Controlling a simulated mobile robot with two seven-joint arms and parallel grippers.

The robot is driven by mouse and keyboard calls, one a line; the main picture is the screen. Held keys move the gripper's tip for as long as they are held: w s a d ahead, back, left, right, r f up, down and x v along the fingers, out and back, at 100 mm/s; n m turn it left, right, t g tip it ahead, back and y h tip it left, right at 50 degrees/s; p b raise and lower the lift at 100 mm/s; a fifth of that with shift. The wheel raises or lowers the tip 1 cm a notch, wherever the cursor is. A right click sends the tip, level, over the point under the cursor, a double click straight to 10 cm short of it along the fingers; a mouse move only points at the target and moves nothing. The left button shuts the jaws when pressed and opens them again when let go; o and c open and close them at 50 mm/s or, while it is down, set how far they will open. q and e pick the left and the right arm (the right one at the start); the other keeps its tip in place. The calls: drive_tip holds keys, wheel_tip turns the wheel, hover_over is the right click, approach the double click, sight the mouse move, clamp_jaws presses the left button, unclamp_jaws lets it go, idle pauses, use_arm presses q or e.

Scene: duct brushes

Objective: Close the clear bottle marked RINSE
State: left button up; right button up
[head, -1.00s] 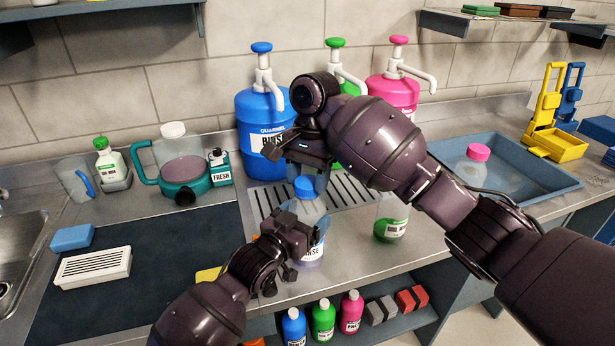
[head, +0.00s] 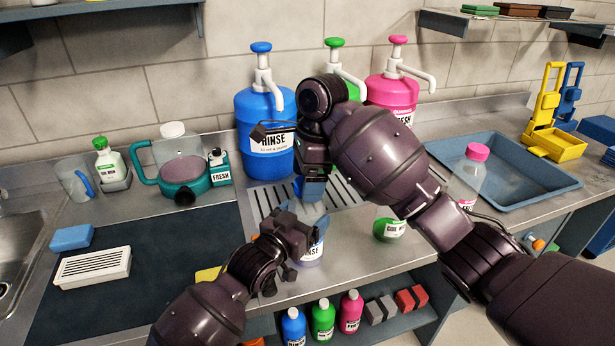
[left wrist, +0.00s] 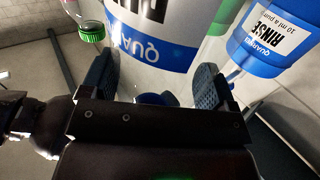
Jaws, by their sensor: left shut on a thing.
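The clear RINSE bottle (head: 312,248) stands upright on the steel counter. My left gripper (head: 292,238) is shut on its side; in the left wrist view its fingers (left wrist: 155,88) flank the bottle, whose white and blue label (left wrist: 150,30) shows upside down. The blue cap (head: 298,186) is at the bottle's top, partly hidden; whether it is seated is unclear. My right gripper (head: 312,190) points down over the cap, with a finger beside it. Its other finger is hidden, so I cannot tell whether it grips the cap.
Behind stands the blue RINSE pump jug (head: 262,120), beside a pink one (head: 392,90). A clear green-labelled bottle (head: 390,228) stands close at right, partly behind my right arm. A pink-capped bottle (head: 466,178) stands by the blue-grey tray (head: 540,190). The dark mat (head: 150,245) has free room.

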use_arm(q)
drive_tip(key=shift+f, duration=0.1)
use_arm(e)
wheel_tip(320, 180, up, 12)
drive_tip(key=d, duration=0.1)
drive_tip(key=shift+w+d, duration=0.15)
drive_tip(key=shift+d, duration=0.25)
use_arm(q)
drive_tip(key=o, duration=1.6)
use_arm(e)
drive_tip(key=shift+f, duration=0.1)
use_arm(q)
drive_tip(key=shift+s, duration=0.1)
drive_tip(key=v, duration=1)
drive_tip(key=shift+s+a, duration=0.25)
use_arm(e)
drive_tip(key=shift+r, duration=0.4)
